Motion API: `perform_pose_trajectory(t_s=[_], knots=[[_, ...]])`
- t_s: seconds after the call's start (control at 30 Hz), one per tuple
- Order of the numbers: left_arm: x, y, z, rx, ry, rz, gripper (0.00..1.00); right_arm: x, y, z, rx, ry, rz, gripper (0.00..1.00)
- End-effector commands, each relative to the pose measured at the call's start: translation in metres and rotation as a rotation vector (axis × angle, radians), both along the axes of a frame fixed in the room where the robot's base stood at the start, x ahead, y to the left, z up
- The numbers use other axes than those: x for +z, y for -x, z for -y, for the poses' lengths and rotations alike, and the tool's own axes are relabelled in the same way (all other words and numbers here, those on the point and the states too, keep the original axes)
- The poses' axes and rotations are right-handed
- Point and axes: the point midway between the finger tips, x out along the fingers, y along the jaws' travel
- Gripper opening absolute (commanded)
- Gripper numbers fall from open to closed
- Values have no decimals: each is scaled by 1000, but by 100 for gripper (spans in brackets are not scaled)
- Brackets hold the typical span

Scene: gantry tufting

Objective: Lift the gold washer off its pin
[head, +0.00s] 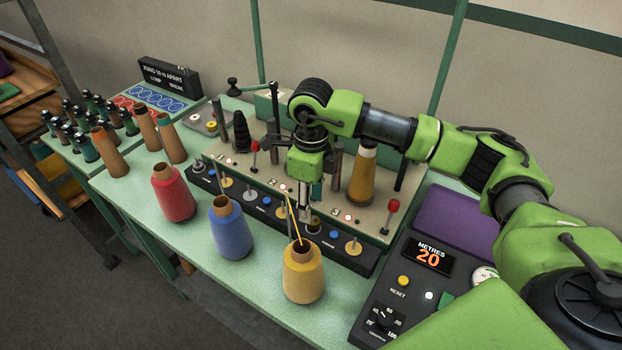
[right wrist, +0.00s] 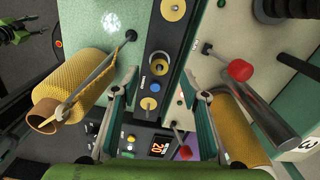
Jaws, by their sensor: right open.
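Several gold discs sit in a row along the dark strip at the front of the machine. One gold washer with a dark centre (head: 313,225) lies right below my right gripper (head: 307,212). In the right wrist view, the same washer (right wrist: 159,65) shows between the two fingers of the gripper (right wrist: 160,74). The fingers are apart and empty, pointing down. The pin under this washer is not clear. Another gold disc (head: 353,248) sits to the right, past a blue button (head: 333,235). My left gripper is out of view.
A yellow cone (head: 303,277) with a thread rising from it stands just in front. Blue (head: 230,230) and red (head: 172,195) cones stand to the left. Behind, a gold cone (head: 362,180) and a red-topped lever (head: 391,207) stand close to the arm.

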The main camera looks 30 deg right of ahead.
Motion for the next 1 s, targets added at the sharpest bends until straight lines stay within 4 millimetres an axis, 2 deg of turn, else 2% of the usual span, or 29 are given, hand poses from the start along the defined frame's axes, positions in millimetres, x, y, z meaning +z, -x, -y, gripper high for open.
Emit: perform_pose_trajectory(t_s=[0.1,0.3,0.67,0.7,0.83,0.87,0.93,0.97,1.0], knots=[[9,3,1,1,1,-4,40,-19,1,0,1,0,-3,41],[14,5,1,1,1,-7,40,-42,0,0,0,0,0,41],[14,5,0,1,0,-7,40,-49,0,0,0,0,1,41],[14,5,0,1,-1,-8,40,-49,0,0,0,0,1,38],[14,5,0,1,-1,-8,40,-49,0,0,0,0,1,4],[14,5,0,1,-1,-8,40,-49,0,0,0,0,1,0],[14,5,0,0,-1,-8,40,-49,0,0,0,0,1,0],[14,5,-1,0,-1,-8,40,-48,0,0,0,0,1,16],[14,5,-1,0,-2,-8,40,-48,0,0,0,0,1,5]])
